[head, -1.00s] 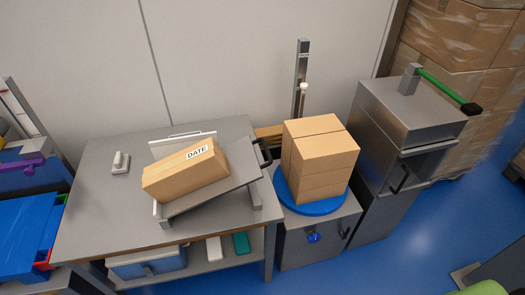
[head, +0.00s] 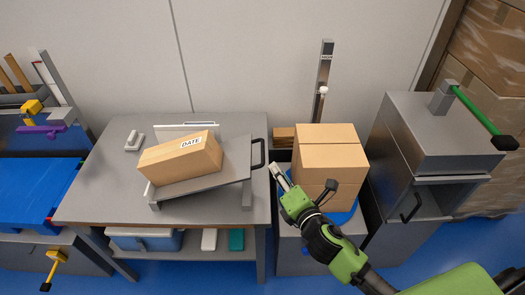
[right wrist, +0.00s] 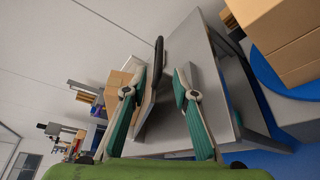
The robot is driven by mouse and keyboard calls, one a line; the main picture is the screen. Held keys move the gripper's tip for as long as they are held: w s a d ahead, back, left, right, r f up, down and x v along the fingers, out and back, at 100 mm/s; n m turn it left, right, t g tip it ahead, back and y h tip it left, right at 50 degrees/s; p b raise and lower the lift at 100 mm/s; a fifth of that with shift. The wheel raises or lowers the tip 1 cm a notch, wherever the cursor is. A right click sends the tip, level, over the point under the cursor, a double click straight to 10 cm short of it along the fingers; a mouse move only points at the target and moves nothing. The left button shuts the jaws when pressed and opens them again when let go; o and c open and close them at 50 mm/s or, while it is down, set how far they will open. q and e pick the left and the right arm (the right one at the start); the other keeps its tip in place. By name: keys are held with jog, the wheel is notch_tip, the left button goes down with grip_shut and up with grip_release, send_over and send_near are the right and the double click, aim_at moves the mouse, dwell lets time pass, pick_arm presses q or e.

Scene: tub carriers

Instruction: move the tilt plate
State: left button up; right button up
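The tilt plate (head: 205,181) is a grey sloped plate on a stand on the grey table, with a black handle (head: 258,154) at its right edge. A cardboard box (head: 170,160) marked DATE lies on it. My right gripper (head: 277,173) is just right of and below the handle, apart from it. In the right wrist view the right gripper (right wrist: 164,82) is open and empty, its two fingers spread, with the black handle (right wrist: 158,60) beyond them. The left gripper is not in view.
Stacked boxes (head: 330,150) on a blue turntable (head: 345,217) stand close to the right arm. A grey cabinet with a green lever (head: 475,112) is further right.

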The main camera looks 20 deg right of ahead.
aim_at(263, 150)
jog(key=p+x, duration=0.1)
jog(key=x, duration=1.2)
jog(key=shift+w+f, duration=0.25)
jog(key=shift+w, duration=0.05)
grip_shut()
